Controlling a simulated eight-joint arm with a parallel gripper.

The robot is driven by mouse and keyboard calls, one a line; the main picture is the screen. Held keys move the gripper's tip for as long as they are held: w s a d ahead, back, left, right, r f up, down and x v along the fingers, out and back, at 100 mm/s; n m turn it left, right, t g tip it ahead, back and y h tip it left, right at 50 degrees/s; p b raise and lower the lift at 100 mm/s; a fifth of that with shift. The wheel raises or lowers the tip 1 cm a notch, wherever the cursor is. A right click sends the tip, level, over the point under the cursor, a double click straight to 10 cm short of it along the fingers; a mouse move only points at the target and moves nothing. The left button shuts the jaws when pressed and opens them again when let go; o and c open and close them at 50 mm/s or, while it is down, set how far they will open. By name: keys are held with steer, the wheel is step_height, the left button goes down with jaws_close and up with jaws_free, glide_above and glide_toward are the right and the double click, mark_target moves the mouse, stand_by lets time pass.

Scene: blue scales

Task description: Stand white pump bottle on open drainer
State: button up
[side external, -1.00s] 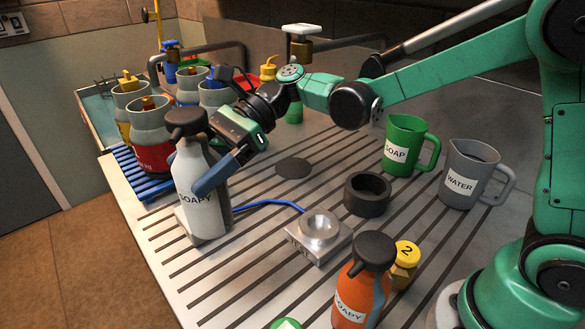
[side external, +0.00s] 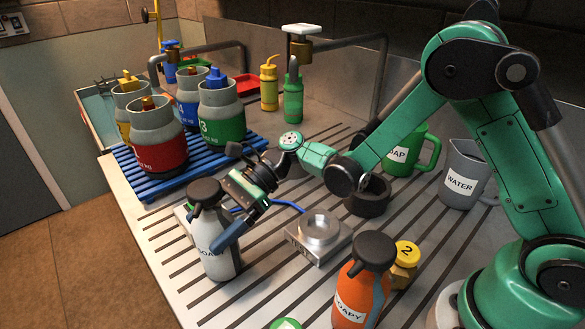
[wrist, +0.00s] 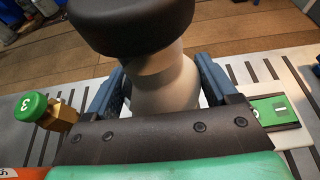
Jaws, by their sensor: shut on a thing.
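The white pump bottle (side external: 218,263) has a dark grey cap and a partly covered label. It is upright over the open ribbed drainer (side external: 265,272), at the front left. Its base looks on or just above the ribs; I cannot tell for sure. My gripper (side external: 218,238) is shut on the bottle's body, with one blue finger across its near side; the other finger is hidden. In the wrist view the bottle (wrist: 165,85) sits between both fingers, its dark cap (wrist: 130,22) near the camera.
A white scale (side external: 184,212) with a green panel lies close behind the bottle. A metal scale (side external: 318,248) stands to the right. Cylinders stand on a blue rack (side external: 165,180) behind.

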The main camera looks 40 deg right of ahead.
steer(key=shift+f, duration=0.1)
steer(key=o, duration=1.4)
steer(key=shift+o, duration=0.2)
steer(key=v, duration=1.2)
steer(key=s+d+r+n+t+h, duration=0.1)
steer(key=s+d+n+t+h, duration=0.6)
steer(key=n+h, duration=0.6)
steer(key=shift+s+d+r+n, duration=0.2)
steer(key=shift+s+d+n, duration=0.4)
steer(key=shift+n, duration=1.9)
steer(key=shift+a, duration=0.1)
